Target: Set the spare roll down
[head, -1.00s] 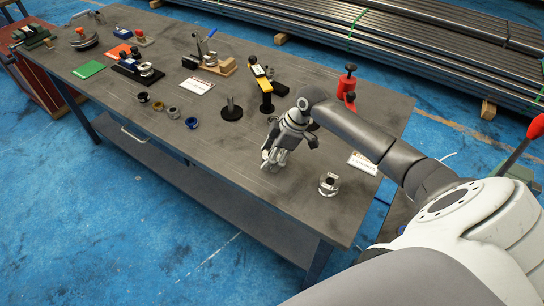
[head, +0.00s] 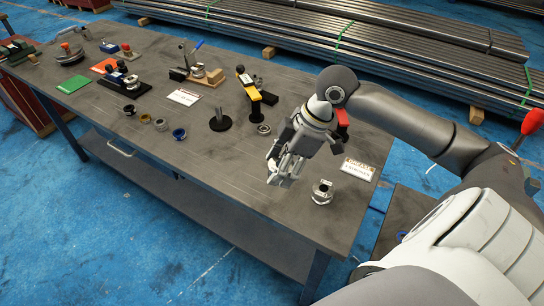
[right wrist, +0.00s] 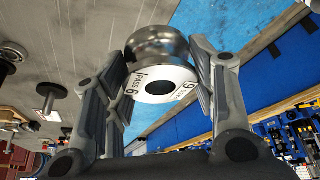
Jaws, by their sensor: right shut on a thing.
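My right gripper (head: 284,174) is above the front right part of the bench (head: 215,195). It is shut on a metal roll (right wrist: 158,48), whose white end face printed "PASS 6" is turned to the right wrist camera. In the head view the fingers hide most of this roll, and I cannot tell whether it touches the bench. A second metal roll (head: 322,192) with a pale top stands on the bench just right of the gripper, apart from it. My left gripper is out of view.
A peg on a round black base (head: 219,121), a small ring (head: 264,129) and a yellow tool (head: 250,88) stand behind the gripper. A printed card (head: 358,168) lies near the right edge. Several rings (head: 161,124) sit to the left. The front middle is clear.

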